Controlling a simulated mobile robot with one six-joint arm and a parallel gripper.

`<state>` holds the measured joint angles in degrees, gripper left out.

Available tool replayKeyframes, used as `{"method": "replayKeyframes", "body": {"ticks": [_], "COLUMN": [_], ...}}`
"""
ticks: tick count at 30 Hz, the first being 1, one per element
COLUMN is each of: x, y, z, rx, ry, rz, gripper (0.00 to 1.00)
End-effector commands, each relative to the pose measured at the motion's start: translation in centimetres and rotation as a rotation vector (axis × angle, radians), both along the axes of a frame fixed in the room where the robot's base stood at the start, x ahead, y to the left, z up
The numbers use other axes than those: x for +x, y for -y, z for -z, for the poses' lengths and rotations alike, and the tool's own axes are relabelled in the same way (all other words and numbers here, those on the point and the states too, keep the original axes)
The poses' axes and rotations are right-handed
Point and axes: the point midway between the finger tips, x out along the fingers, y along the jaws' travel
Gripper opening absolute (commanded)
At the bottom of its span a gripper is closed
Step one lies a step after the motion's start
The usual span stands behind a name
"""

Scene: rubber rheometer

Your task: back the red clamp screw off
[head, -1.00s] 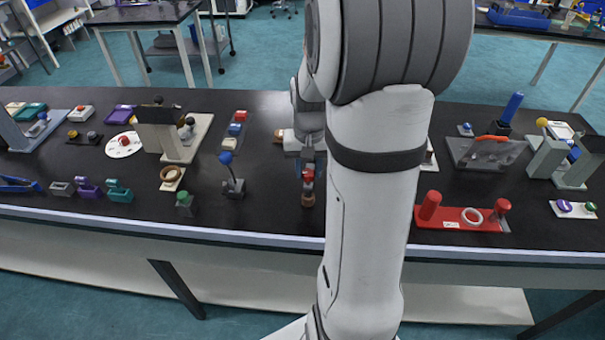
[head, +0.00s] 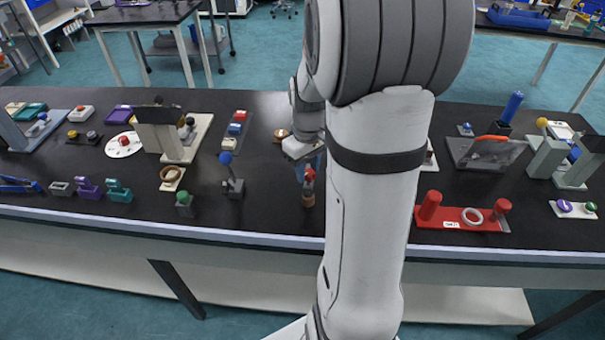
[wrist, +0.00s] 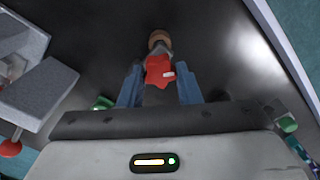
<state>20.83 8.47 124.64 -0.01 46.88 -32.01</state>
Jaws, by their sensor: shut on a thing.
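The red clamp screw (head: 309,174) stands near the front middle of the black bench, above a small brown round piece (head: 308,199). My gripper (head: 308,170) comes down over it from above and is shut on it. In the wrist view the red screw head (wrist: 158,70) sits between the two blue fingers of my gripper (wrist: 159,80). The brown piece (wrist: 158,38) shows just beyond it. The lower part of the screw and its thread are hidden.
A grey post with a blue ball (head: 226,159) and a small block with a green knob (head: 185,203) stand to the left. A red tray (head: 455,224) with posts and a ring lies to the right, past my arm. The bench's front edge (head: 250,236) is close.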

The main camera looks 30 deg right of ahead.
Motion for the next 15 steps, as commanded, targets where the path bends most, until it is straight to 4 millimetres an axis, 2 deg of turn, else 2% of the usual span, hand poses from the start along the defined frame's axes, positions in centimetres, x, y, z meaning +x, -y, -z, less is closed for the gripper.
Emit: {"method": "replayKeyframes", "body": {"ticks": [10, 15], "x": [-0.04, -0.07], "y": [-0.02, -0.08], "z": [0.06, 0.07], "rx": [0.001, 0.001], "ry": [-0.001, -0.001], "rz": [-0.032, -0.213], "gripper": [0.08, 0.08]}}
